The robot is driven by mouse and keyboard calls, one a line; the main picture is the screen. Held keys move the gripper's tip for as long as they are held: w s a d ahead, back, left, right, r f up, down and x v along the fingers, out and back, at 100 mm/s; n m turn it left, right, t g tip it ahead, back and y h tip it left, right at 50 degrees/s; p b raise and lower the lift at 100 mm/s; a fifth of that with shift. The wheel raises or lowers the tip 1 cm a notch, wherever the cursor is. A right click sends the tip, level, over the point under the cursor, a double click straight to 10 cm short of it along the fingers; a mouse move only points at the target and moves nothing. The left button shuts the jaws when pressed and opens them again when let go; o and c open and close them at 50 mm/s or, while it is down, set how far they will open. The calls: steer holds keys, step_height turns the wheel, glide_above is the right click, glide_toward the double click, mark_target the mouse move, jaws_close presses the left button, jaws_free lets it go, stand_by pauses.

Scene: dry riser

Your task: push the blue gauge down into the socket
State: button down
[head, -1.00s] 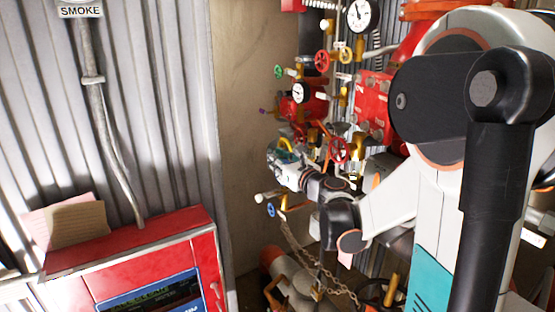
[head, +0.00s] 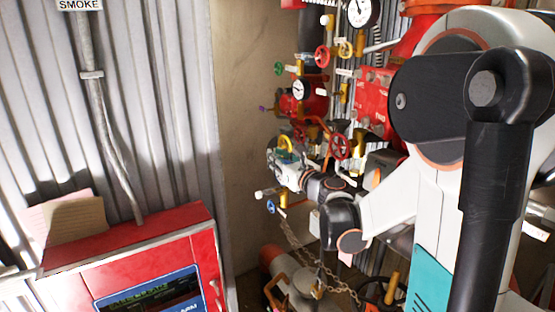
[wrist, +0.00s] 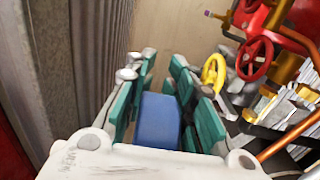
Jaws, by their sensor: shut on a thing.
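My gripper (wrist: 155,90) has teal finger pads, closed on both sides of a blue block-like body, the blue gauge (wrist: 158,120), in the wrist view. The gauge's face does not show. In the head view my gripper (head: 277,161) is small, near the left side of the red valve assembly, and the gauge cannot be made out there. I cannot pick out the socket in either view. I cannot tell whether the gauge touches anything below it.
A yellow handwheel (wrist: 213,72) and a red handwheel (wrist: 255,58) stand right of my gripper. Copper-coloured pipe (wrist: 290,132) runs at lower right. A grey corrugated wall (wrist: 95,60) is close on the left. A red cabinet (head: 140,255) stands at lower left in the head view.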

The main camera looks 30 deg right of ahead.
steer(key=shift+f, duration=0.1)
steer(key=c, duration=1.3)
jaws_free()
